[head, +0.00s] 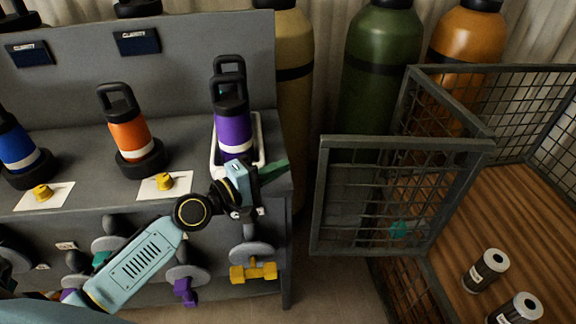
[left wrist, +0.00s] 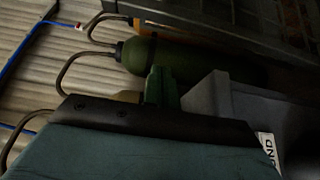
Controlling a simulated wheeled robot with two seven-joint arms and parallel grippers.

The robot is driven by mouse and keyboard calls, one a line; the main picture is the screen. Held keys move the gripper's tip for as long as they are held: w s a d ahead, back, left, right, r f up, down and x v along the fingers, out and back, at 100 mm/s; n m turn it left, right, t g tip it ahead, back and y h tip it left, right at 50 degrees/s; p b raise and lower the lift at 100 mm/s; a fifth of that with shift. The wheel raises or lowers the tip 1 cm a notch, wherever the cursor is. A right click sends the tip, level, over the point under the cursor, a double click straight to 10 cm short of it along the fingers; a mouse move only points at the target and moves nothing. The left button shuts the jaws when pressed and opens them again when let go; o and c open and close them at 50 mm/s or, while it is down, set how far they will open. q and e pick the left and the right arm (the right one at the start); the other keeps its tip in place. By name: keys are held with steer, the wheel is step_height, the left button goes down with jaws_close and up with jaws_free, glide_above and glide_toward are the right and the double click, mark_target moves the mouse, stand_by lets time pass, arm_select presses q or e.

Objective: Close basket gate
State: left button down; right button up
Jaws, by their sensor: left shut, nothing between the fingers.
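The basket (head: 469,70) is a dark metal mesh cage with a wooden floor at the right of the head view. Its gate (head: 403,143), a framed mesh panel, stands swung open and sticks out to the left. My left gripper (head: 273,171) is shut and empty, beside the purple bottle at the bench's right end. It is left of the gate and apart from it. Its green fingers (left wrist: 161,86) also show in the left wrist view, with dark mesh at the upper right there. My right gripper is not in view.
Two dark canisters (head: 486,270) stand on the basket floor. A grey bench (head: 75,185) carries purple (head: 233,133), orange (head: 129,135) and blue bottles. Tan, green (head: 380,70) and orange (head: 466,35) gas cylinders stand behind. Dumbbell-shaped handles (head: 253,272) hang off the bench front.

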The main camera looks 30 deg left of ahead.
arm_select(q)
steer(key=w+d, duration=0.3)
steer(key=d, duration=0.2)
steer(key=shift+w+d+p, duration=0.25)
steer(key=shift+w+p, duration=0.05)
steer(key=shift+p, duration=0.1)
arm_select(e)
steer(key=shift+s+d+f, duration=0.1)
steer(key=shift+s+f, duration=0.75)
arm_select(q)
steer(key=shift+d, duration=0.1)
